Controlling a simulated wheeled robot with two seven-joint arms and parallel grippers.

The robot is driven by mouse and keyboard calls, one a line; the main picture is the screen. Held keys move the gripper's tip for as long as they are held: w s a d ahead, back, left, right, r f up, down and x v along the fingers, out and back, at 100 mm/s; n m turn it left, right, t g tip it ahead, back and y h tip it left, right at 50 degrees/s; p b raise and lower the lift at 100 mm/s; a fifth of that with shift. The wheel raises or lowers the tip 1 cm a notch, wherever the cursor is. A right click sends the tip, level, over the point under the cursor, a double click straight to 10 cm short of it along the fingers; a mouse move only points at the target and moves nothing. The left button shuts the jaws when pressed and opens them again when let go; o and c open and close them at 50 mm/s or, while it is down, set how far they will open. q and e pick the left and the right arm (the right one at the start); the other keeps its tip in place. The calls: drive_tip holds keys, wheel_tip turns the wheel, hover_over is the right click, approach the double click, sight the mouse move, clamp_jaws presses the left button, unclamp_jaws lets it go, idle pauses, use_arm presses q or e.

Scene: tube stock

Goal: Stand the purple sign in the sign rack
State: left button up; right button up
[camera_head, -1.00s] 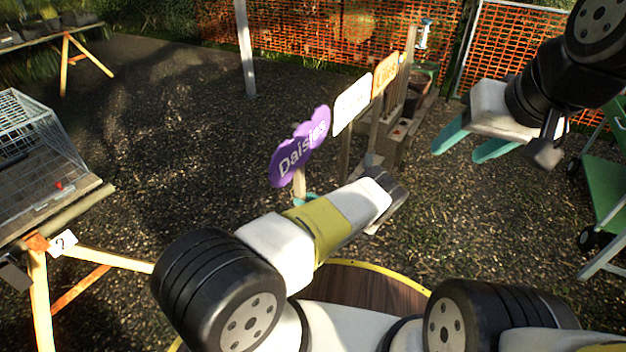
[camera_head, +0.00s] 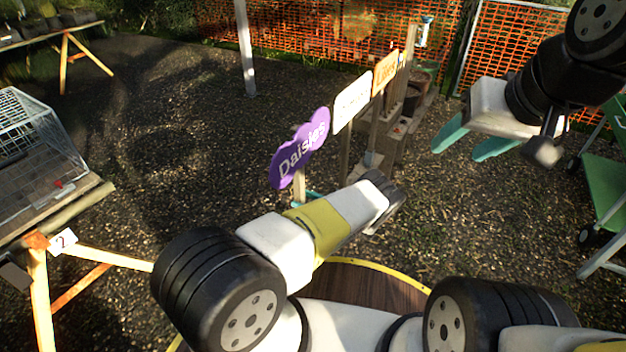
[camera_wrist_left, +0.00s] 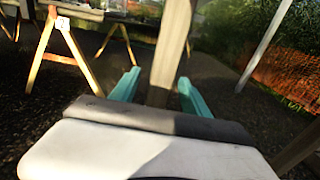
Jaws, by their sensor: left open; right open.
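The purple sign (camera_head: 299,148), a cloud-shaped board reading "Daisies" on a wooden stake, stands upright in line with a white sign (camera_head: 352,102) and an orange sign (camera_head: 386,72). The sign rack is the low wooden stand (camera_head: 398,133) behind them; the foot of the purple sign is hidden by my left arm. My left gripper (camera_wrist_left: 153,88) is open, with a wooden stake (camera_wrist_left: 172,50) between its teal fingers in the left wrist view. That stake shows no visible grip on it. My right gripper (camera_head: 468,143) is open and empty in the air at the right.
A wooden table with a wire cage (camera_head: 38,140) stands at the left. A green cart (camera_head: 605,190) stands at the right. Orange mesh fence (camera_head: 330,35) and a pale post (camera_head: 244,50) are behind. The gravel ground between is clear.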

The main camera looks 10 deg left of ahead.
use_arm(q)
drive_tip(key=v, duration=0.7)
drive_tip(key=shift+d, duration=0.4)
drive_tip(key=shift+s+r, duration=0.1)
